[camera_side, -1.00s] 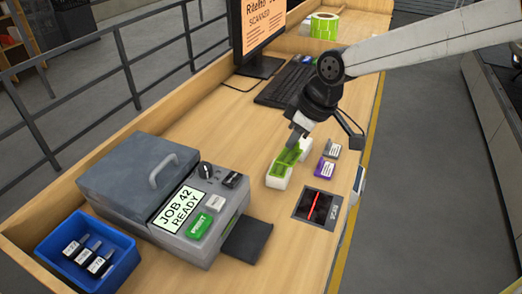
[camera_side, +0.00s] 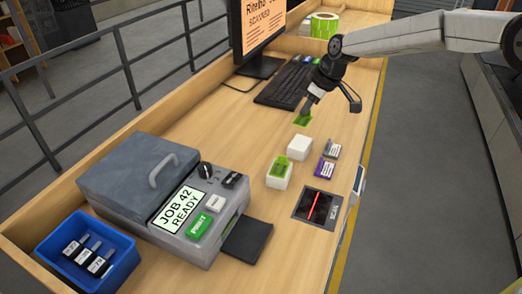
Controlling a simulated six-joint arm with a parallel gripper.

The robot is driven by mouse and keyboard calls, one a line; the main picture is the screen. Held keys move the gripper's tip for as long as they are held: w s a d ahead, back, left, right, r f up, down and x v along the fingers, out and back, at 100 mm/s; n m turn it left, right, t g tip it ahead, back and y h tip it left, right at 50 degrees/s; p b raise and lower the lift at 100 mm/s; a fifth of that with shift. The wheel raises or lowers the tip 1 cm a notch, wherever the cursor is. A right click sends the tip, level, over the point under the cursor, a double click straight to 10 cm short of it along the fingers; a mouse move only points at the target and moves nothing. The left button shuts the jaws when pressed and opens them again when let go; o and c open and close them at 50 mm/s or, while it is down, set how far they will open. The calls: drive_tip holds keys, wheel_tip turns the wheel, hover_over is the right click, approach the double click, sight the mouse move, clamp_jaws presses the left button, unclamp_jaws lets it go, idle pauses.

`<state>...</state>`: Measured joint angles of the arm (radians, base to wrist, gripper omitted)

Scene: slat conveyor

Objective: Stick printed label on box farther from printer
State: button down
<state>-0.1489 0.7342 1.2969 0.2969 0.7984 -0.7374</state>
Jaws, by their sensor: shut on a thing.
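My gripper (camera_side: 308,106) is shut on a small green label (camera_side: 303,120), held past the boxes on the keyboard side. The box farther from the printer (camera_side: 299,148) is white with a bare top, apart from the held label. The nearer white box (camera_side: 279,174) has a green patch on top that looks like a label. The grey printer (camera_side: 170,195) stands at the lower left, its screen reading "JOB 42 READY", with a green PRINT button (camera_side: 199,225). Whether the held label touches the table is hard to tell.
A scanner plate with a red line (camera_side: 317,207) and two small cartridges (camera_side: 325,168) lie right of the boxes. A blue bin (camera_side: 88,255) holds several cartridges. The keyboard (camera_side: 285,88), monitor (camera_side: 255,35) and green roll (camera_side: 324,25) stand farther back.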

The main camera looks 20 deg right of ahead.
sight(300, 137)
drive_tip(key=shift+f, duration=0.15)
drive_tip(key=shift+f, duration=2.95)
drive_tip(key=shift+s+f, duration=0.1)
drive_tip(key=shift+f, duration=0.55)
idle(2.0)
drive_tip(key=shift+c, duration=1.9)
unclamp_jaws()
drive_tip(key=shift+r, duration=3.65)
